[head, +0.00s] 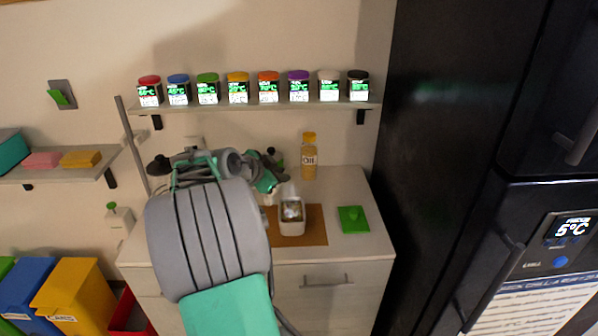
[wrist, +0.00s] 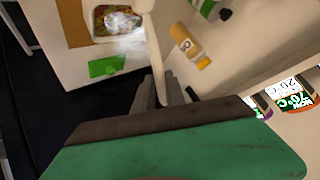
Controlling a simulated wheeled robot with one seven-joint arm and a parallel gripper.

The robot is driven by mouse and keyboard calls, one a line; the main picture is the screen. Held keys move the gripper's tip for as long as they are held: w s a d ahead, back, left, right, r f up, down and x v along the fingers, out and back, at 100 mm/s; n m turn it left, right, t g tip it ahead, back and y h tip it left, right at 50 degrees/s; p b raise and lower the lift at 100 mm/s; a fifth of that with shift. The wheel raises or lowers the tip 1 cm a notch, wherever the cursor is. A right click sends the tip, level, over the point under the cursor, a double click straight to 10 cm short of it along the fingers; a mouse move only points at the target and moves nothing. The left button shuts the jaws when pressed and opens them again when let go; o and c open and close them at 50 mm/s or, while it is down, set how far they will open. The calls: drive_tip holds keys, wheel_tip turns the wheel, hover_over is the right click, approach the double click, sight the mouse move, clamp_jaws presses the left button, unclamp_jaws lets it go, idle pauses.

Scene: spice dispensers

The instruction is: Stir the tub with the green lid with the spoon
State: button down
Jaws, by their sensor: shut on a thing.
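My gripper (head: 268,180) is above and left of the tub in the head view. In the wrist view my gripper (wrist: 160,88) is shut on the pale spoon (wrist: 157,45), which extends up past the tub's side. I cannot tell whether the spoon touches the contents.
A yellow-capped oil bottle (head: 309,158) stands behind the tub. A shelf (head: 250,107) with several colour-lidded jars is above. A black fridge (head: 450,110) borders the right. Pale haze hangs over the tub. The counter's front right is clear.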

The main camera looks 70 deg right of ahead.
drive_tip(key=shift+s+d+m+g+b, duration=0.7)
drive_tip(key=shift+s+d, duration=0.05)
drive_tip(key=shift+s, duration=3.55)
drive_tip(key=w+f+b, duration=0.3)
drive_tip(key=f+b, duration=0.3)
drive_tip(key=f, duration=0.1)
drive_tip(key=shift+w+h, duration=0.15)
drive_tip(key=shift+h, duration=0.15)
drive_tip(key=shift+r, duration=0.1)
